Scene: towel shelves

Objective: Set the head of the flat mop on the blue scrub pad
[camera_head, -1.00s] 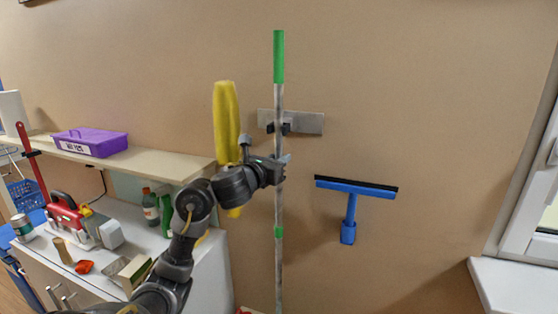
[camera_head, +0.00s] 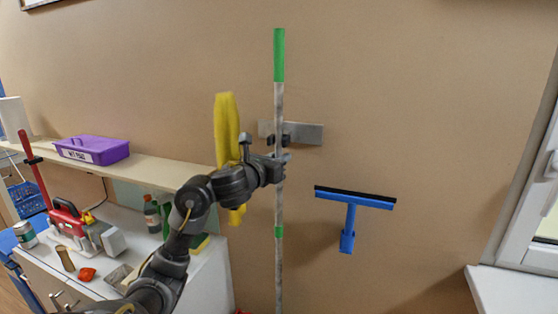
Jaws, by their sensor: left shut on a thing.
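The flat mop (camera_head: 279,110) shows as a long upright pole with a green grip at the top and a green band lower down. Its head is below the picture and hidden from view. My left gripper (camera_head: 283,166) is shut on the pole, below a metal wall bracket (camera_head: 305,133) with a dark clip. The pole stands in front of the clip; I cannot tell whether it is still held there. The blue scrub pad cannot be made out in this view. My right gripper is not in view.
A yellow cloth (camera_head: 227,135) hangs on the wall behind my left arm. A blue squeegee (camera_head: 350,215) hangs to the right. A shelf (camera_head: 160,172) bears a purple box (camera_head: 92,149); the white counter below holds bottles and tools. A window sill (camera_head: 515,292) is at the right.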

